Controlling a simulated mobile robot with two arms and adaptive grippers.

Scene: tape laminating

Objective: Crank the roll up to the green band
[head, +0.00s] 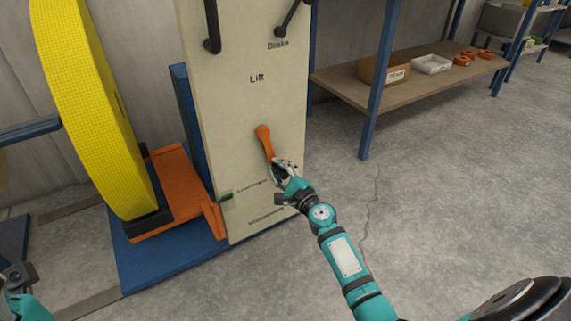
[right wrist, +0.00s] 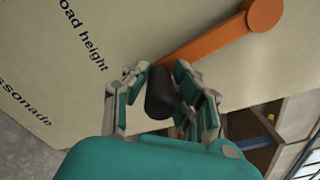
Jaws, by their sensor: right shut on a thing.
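The large yellow roll (head: 95,105) stands on an orange cradle (head: 178,190) over a blue base, left of the cream panel (head: 245,110). The green band (head: 226,196) is a small mark at the panel's lower left edge, beside small lettering. An orange part of the cradle lies just below and left of it. The orange crank (head: 264,140) slants down and right from its hub under "Lift". My right gripper (head: 280,170) is shut on the crank's black handle (right wrist: 159,92); the orange arm (right wrist: 215,38) rises right from it. My left gripper (head: 18,275) is partly cut off at lower left; its fingers are unclear.
Two dark levers (head: 212,28) sit higher on the panel, one near "Brake". A blue-framed shelf (head: 400,85) with a cardboard box, white bin and orange items stands at the right. The concrete floor (head: 450,190) in front of it is clear, with a thin crack.

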